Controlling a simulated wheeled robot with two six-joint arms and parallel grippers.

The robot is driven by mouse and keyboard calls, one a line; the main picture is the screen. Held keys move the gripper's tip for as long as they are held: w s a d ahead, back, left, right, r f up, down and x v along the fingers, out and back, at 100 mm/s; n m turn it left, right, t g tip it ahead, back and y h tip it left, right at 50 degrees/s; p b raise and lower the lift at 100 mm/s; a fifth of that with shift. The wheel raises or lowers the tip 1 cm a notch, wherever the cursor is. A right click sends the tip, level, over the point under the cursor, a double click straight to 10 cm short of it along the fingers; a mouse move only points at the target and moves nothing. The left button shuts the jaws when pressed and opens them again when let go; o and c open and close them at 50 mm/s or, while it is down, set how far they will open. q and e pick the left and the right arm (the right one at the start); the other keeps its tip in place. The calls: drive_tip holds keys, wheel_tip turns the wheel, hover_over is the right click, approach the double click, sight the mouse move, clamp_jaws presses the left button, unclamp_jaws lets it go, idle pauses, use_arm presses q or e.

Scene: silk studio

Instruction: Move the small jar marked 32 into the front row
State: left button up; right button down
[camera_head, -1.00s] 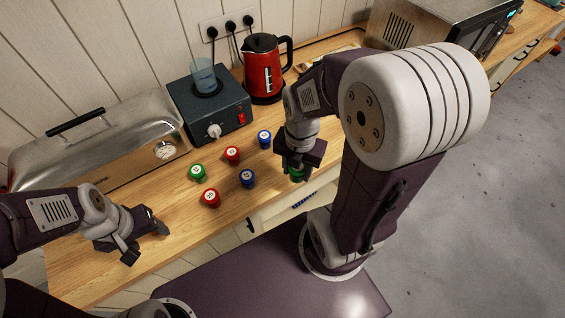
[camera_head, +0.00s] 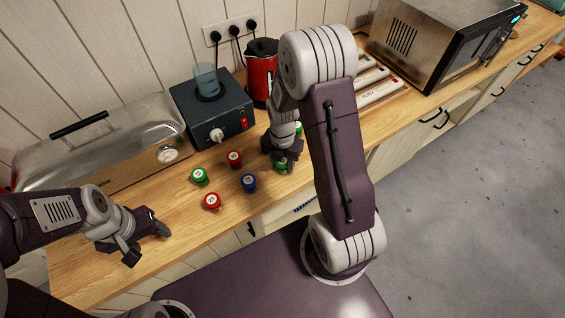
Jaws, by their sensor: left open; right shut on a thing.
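My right gripper (camera_head: 282,157) is shut on a small green-lidded jar (camera_head: 282,168), right of the other jars and close to the wooden counter; whether it touches the counter I cannot tell. A red jar (camera_head: 212,201) and a blue jar (camera_head: 249,182) stand nearer the front edge. A green jar (camera_head: 199,176) and another red jar (camera_head: 234,158) stand farther back. The second blue jar is hidden behind my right gripper. The lid numbers are too small to read. My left gripper (camera_head: 148,245) is open and empty at the left front of the counter.
A metal-lidded appliance (camera_head: 105,140), a dark box with a beaker (camera_head: 225,119) and a red kettle (camera_head: 261,75) line the back. Pale trays (camera_head: 380,90) and a microwave (camera_head: 435,50) stand right. Bare wood (camera_head: 165,195) lies left of the jars.

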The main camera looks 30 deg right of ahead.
sight(282, 163)
drive_tip(key=shift+s, duration=0.1)
drive_tip(key=shift+f, duration=0.15)
drive_tip(key=c, duration=0.8)
unclamp_jaws()
drive_tip(key=shift+c, duration=0.2)
drive_tip(key=r, duration=0.4)
drive_tip(key=r+m, duration=0.1)
drive_tip(key=r, duration=0.3)
drive_tip(key=r+m, duration=0.1)
drive_tip(key=r, duration=0.3)
drive_tip(key=shift+s+a+r+p, duration=0.1)
drive_tip(key=shift+s+a+p, duration=0.25)
drive_tip(key=s+a+f+m, duration=0.1)
drive_tip(key=s+m, duration=0.3)
drive_tip(key=m, duration=0.8)
drive_tip(key=s+a+f+m+t, duration=0.1)
drive_tip(key=s+a+m, duration=0.2)
drive_tip(key=m, duration=0.9)
drive_tip(key=shift+s+a+f, duration=0.15)
drive_tip(key=shift+s+f, duration=0.15)
drive_tip(key=shift+s, duration=0.1)
